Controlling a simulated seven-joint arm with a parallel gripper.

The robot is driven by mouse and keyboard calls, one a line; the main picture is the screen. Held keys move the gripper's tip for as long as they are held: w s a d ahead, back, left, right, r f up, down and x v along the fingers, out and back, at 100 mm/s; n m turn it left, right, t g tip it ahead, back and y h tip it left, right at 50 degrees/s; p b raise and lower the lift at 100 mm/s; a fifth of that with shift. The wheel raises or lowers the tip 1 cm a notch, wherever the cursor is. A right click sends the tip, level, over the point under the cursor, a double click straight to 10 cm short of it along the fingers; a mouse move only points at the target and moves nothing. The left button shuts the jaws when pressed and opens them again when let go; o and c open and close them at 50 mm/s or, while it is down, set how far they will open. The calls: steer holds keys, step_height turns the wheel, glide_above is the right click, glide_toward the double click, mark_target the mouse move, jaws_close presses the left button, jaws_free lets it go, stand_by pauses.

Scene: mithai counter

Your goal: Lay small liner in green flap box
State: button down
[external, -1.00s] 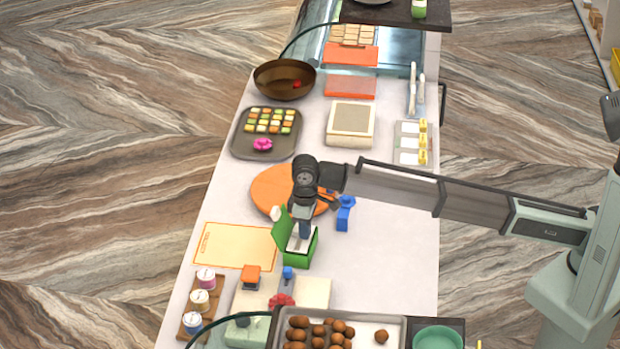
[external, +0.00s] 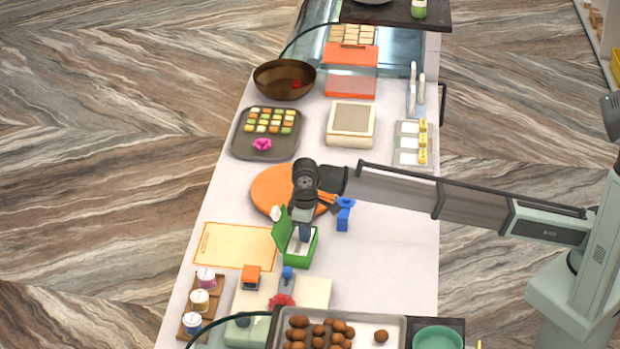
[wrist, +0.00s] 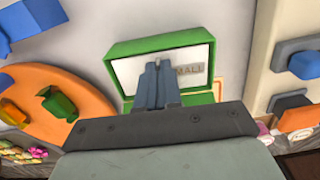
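The green flap box (external: 298,262) stands on the counter with its green flap (external: 282,228) raised on the left side. In the wrist view the box (wrist: 125,49) is seen from above. The small liner (wrist: 196,56) is white, with a grey label reading "MALL" beside the fingers. It lies within the box walls; whether it touches the floor cannot be told. My gripper (wrist: 158,72) points down into the box. Its fingers are close together and look shut on the liner's middle, but the fingers hide the pinched spot. My gripper also shows in the external view (external: 304,234).
A round orange board (external: 270,190) and a blue item (external: 344,216) lie close behind the box. An orange-edged sheet (external: 235,246) is to its left. The counter to the right is clear.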

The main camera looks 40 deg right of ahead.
steer(key=c, duration=1.2)
jaws_free()
steer(key=shift+c, duration=0.2)
steer(key=shift+r, duration=0.1)
step_height(320, 180, up, 11)
steer(key=shift+r, duration=0.2)
stand_by(0.5)
